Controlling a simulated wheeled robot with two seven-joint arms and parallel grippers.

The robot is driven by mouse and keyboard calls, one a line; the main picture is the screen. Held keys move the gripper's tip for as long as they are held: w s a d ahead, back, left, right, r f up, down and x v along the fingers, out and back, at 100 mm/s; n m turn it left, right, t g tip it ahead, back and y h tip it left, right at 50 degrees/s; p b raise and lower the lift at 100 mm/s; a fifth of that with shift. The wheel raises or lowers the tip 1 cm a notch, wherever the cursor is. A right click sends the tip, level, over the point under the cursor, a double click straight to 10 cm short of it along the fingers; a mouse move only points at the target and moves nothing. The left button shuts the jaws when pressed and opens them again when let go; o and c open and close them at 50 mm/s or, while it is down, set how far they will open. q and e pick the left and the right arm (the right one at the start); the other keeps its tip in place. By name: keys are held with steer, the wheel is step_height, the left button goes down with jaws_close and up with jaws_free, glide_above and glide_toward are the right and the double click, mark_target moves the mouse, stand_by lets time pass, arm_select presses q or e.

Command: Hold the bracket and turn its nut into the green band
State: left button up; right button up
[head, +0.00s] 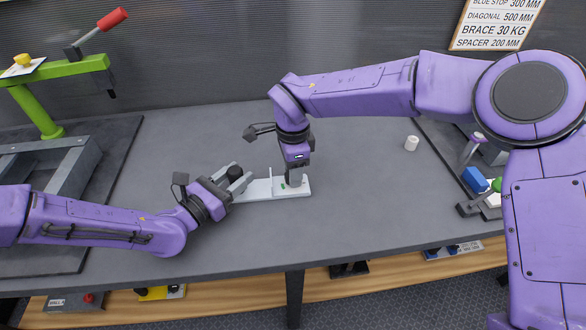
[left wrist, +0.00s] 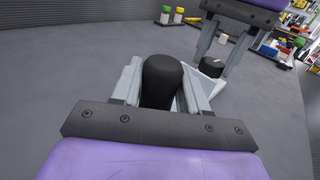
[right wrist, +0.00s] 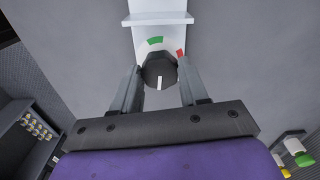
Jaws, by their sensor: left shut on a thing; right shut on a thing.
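The white bracket (head: 262,188) lies on the grey table. My left gripper (head: 239,179) is shut on its black handle (left wrist: 161,82), at the bracket's left end in the head view. My right gripper (head: 293,180) points down and is shut on the dark nut (right wrist: 159,70), with a finger on either side. The nut's white mark (right wrist: 159,82) points toward the gripper's palm in the right wrist view. The green band (right wrist: 154,40) lies on the plate on the nut's far side, away from the mark. A red band (right wrist: 180,53) is beside it to the right.
A white cylinder (head: 411,143) stands on the table to the right. A blue block (head: 475,179) and other parts lie at the far right. A green stand (head: 60,70) with a red-handled lever is at the left. The table around the bracket is clear.

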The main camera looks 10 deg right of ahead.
steer(key=m, duration=0.3)
steer(key=shift+m, duration=0.4)
steer(key=m, duration=0.4)
steer(key=shift+m, duration=0.3)
steer(key=m, duration=0.4)
steer(key=shift+w+m, duration=0.1)
steer(key=shift+m, duration=0.2)
steer(key=m, duration=0.8)
steer(key=shift+d, duration=0.1)
steer(key=m, duration=0.3)
steer(key=shift+m, duration=0.4)
steer(key=m, duration=0.4)
steer(key=shift+d+m, duration=0.1)
steer(key=shift+m, duration=1.9)
